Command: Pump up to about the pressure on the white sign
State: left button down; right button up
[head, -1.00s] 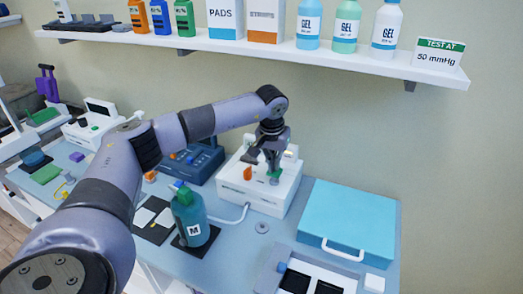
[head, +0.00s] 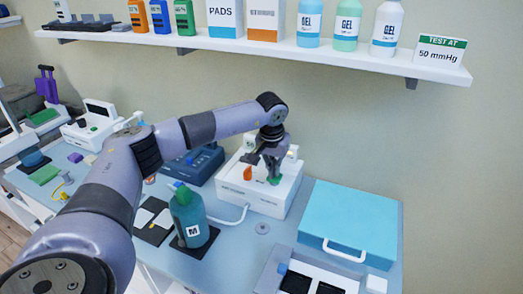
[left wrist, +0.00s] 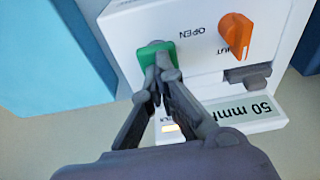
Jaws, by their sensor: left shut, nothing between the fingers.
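The white sign (head: 441,53) on the shelf reads "TEST AT 50 mmHg". The white pump unit (head: 250,196) stands on the table with a green button, an orange knob (head: 248,172) and a hose. My left gripper (head: 272,175) is shut and empty, pointing down at the button. In the left wrist view its fingertips are at the green button (left wrist: 150,50) and seem to touch it. The orange knob (left wrist: 237,28) there has its tip towards a partly hidden label, not "OPEN". The display (left wrist: 245,108), upside down, shows "50 mm", its end hidden. My right gripper is not in view.
A teal bottle (head: 190,215) marked M stands left of the pump unit. A light-blue case (head: 350,220) lies to its right. A dark blue device (head: 193,165) is behind left. The shelf (head: 300,48) with bottles and boxes hangs above.

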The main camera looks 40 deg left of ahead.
pick_arm(q)
jog(key=shift+w+p+v, duration=0.2)
jog(key=shift+p+v, duration=0.5)
jog(key=shift+v, duration=0.35)
jog(key=shift+w+p+v, duration=0.25)
jog(key=shift+p+v, duration=0.4)
jog(key=shift+v, duration=0.35)
jog(key=shift+a+r, duration=0.1)
jog(key=shift+r, duration=0.05)
jog(key=p+v, duration=0.1)
jog(key=v, duration=0.1)
jog(key=w+p+v, duration=0.1)
jog(key=p+v, duration=0.1)
jog(key=shift+s+a+r, duration=0.1)
jog(key=shift+s+r, duration=0.05)
jog(key=shift+r, duration=0.35)
